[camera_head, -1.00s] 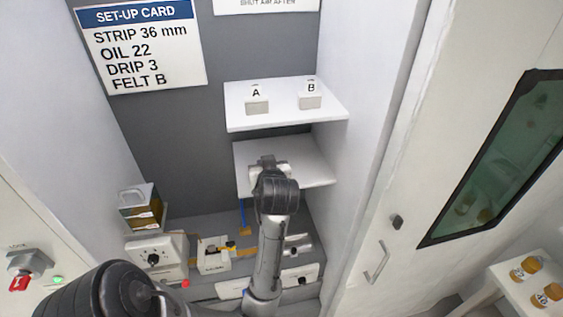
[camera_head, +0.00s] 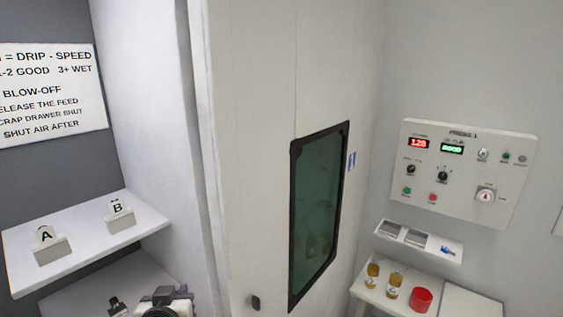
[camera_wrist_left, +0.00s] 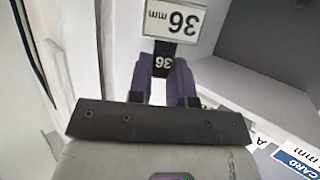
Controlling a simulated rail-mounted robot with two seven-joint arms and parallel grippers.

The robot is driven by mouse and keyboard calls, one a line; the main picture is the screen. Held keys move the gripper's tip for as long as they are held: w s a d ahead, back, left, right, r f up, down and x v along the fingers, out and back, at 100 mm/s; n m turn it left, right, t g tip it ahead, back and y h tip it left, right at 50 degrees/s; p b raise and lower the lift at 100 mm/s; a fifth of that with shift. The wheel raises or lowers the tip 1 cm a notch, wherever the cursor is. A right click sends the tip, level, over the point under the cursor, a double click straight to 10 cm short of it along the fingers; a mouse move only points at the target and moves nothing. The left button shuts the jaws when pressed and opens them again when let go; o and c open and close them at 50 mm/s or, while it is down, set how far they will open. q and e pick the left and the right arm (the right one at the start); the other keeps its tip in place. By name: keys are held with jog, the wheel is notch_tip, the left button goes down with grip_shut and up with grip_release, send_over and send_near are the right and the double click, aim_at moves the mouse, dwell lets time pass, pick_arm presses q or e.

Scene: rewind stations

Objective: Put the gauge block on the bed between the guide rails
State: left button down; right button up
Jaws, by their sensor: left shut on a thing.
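The gauge block (camera_wrist_left: 174,20) has a white plate marked "36 mm" and a dark part marked 36, both upside down in the left wrist view. My left gripper (camera_wrist_left: 164,68) is shut on its dark part, between two purple fingers. In the head view part of my left arm's end (camera_head: 165,302) shows at the bottom edge, by the lower shelf; its fingers cannot be made out there. The bed and guide rails are not in view now. My right gripper is not in view.
An upper shelf (camera_head: 85,255) carries felt holders A (camera_head: 50,248) and B (camera_head: 120,218). A white cabinet with a dark window (camera_head: 318,215) stands right of the alcove. Beyond it are a control panel (camera_head: 465,172) and a small table with bottles (camera_head: 394,285) and a red cup (camera_head: 421,299).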

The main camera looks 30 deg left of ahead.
pick_arm(q)
jog(key=w+d+r+m+t+h+p, duration=0.2)
jog(key=d+m+h+p, duration=0.4)
jog(key=d, duration=1.3)
jog(key=shift+d+m+h+p, duration=0.4)
jog(key=shift+h+p, duration=0.15)
jog(key=shift+h, duration=0.35)
jog(key=shift+w+a, duration=0.1)
